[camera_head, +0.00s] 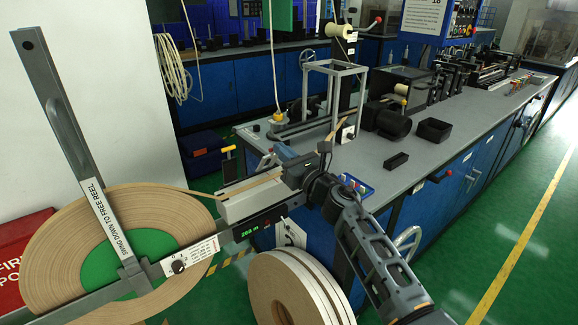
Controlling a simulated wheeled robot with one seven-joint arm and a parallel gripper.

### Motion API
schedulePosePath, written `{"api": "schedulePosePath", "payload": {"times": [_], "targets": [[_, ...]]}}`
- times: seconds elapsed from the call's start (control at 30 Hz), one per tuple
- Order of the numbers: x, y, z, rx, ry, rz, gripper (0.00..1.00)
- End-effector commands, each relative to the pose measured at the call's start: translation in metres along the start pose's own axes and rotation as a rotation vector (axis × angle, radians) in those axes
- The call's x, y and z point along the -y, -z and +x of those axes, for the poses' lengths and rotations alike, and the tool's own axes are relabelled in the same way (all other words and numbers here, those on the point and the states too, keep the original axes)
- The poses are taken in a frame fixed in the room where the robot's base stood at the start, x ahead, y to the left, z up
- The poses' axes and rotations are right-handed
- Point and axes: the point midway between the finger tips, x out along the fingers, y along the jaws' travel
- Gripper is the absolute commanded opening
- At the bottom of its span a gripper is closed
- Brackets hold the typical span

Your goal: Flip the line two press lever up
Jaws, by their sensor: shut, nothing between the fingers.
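The tape payoff holds a large reel of brown tape (52,232) with a green hub at the left. Its tape runs right to a grey guide block (250,198) beside a green "268 m" display (257,229). My gripper (318,160) is at the end of my dark arm, by the right end of that block; it is shut and empty. Its fingertips blend with dark parts there, so I cannot tell whether it touches anything. A red-knobbed lever (371,25) stands raised and slanted on the equipment behind. No label showing marks the line two press lever, so I cannot tell which it is.
A grey bar (75,145) marked "swing down to free reel" stands tilted over the reel. Spare reels (300,290) stand below the guide block. A blue bench (440,165) with black trays fills the middle. Green floor (510,235) is clear at right.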

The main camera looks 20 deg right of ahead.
Motion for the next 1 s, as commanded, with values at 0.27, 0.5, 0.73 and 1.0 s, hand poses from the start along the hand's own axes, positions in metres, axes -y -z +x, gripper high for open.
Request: {"api": "schedulePosePath", "payload": {"times": [0.27, 0.5, 0.73, 1.0], "targets": [[0.001, -0.017, 0.034, 0.001, 0.0, -0.004, 0.0], [0.001, -0.022, 0.051, -0.001, 0.001, 0.0, 0.0], [0.001, -0.022, 0.051, 0.0, 0.001, 0.0, 0.0], [0.001, -0.022, 0.05, 0.0, 0.001, 0.0, 0.0]]}}
